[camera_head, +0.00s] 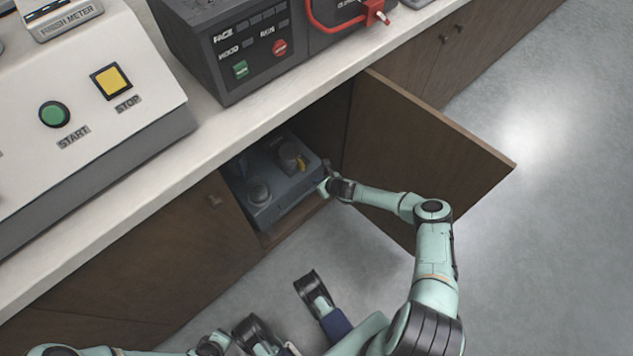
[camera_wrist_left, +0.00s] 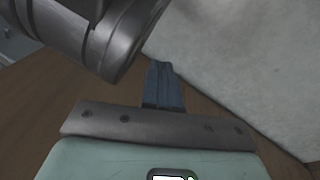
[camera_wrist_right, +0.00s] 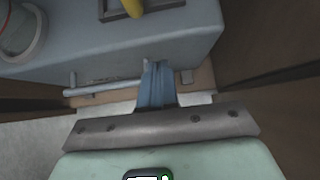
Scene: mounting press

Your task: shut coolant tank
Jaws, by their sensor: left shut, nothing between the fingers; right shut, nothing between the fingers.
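The coolant tank, taken to be the blue-grey box (camera_head: 275,190), sits low inside the open cabinet. In the right wrist view, the tank's side (camera_wrist_right: 110,62) fills the upper part, with the yellow part (camera_wrist_right: 134,8) at the top edge. My right gripper (camera_head: 326,186) is shut and empty beside the tank's right end; its fingertips (camera_wrist_right: 156,68) overlap the tank's lower edge, contact unclear. My left gripper (camera_wrist_left: 163,72) is shut and empty, away from the tank.
The cabinet door (camera_head: 430,150) stands open to the right of the tank, close to my right arm. The white counter (camera_head: 225,125) overhangs the cabinet. A control panel (camera_head: 90,110) and a dark press unit (camera_head: 240,50) stand on it. Open grey floor (camera_head: 540,240) lies to the right.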

